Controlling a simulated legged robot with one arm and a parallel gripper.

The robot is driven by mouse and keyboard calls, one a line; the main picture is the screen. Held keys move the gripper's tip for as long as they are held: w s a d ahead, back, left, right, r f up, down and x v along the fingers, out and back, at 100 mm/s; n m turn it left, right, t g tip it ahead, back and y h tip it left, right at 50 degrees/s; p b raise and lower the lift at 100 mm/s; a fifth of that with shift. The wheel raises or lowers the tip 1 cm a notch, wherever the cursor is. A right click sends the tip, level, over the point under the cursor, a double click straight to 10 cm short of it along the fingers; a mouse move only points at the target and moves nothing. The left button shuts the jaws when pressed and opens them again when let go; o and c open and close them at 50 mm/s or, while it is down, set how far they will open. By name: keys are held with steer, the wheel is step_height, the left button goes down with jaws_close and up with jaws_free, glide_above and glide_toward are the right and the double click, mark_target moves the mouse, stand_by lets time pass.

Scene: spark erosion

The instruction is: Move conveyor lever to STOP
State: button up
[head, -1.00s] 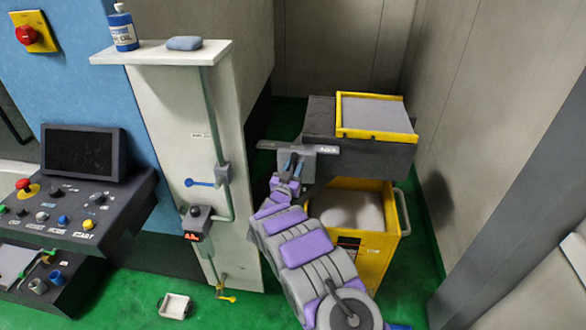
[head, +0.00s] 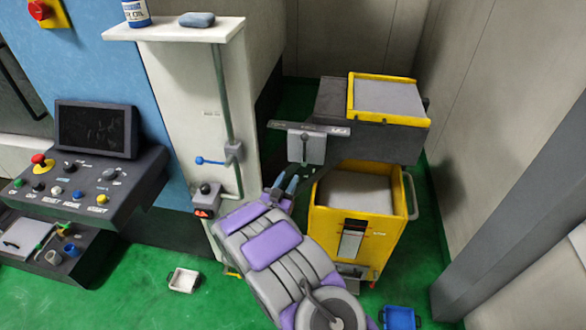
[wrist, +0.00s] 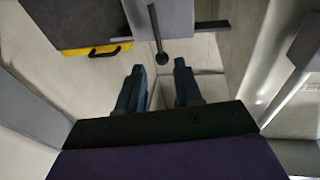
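The conveyor lever (head: 304,150) is a thin dark rod on a grey plate (head: 318,147) at the front of the conveyor. It points almost straight down. Its dark ball knob (wrist: 162,59) shows in the wrist view, ahead of the fingertips and between their lines. A label bar (head: 285,126) runs above the plate; its lettering is too small to read. My gripper (head: 284,184) is below and slightly left of the lever in the head view, apart from it. In the wrist view my gripper (wrist: 160,70) is open, with nothing between its blue fingers.
The conveyor (head: 385,139) with a yellow-framed top stands above a yellow bin (head: 385,240). A pale cabinet (head: 190,110) with a blue-handled valve (head: 210,160) stands left. A white tray (head: 183,280) and a blue crate (head: 400,318) are on the green floor.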

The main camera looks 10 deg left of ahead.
steer(key=shift+v, duration=1.15)
steer(key=shift+w, duration=0.1)
steer(key=w+d+r+g+y+b, duration=0.1)
steer(key=w+d+r+g+y, duration=0.2)
steer(key=g+y, duration=0.15)
steer(key=s+d+r+n+g+y+b, duration=0.1)
steer(key=s+d+r+g, duration=0.15)
steer(key=s, duration=0.25)
steer(key=s+d+r+g+y+b, duration=0.1)
steer(key=s+d+r+g, duration=0.1)
steer(key=s+d+g, duration=0.25)
steer(key=s+d+r+g+h, duration=0.1)
steer(key=s+d+g, duration=0.2)
steer(key=s, duration=1)
steer(key=s+d+r+g+b, duration=0.1)
steer(key=s+d+g, duration=0.2)
steer(key=s+d, duration=0.6)
steer(key=s+d+r+n+g+h+b, duration=0.1)
steer(key=s+d+g, duration=0.2)
steer(key=s, duration=1.4)
steer(key=d, duration=0.4)
steer(key=shift+r+h, duration=0.25)
steer(key=shift+h, duration=0.1)
steer(key=shift+g, duration=0.25)
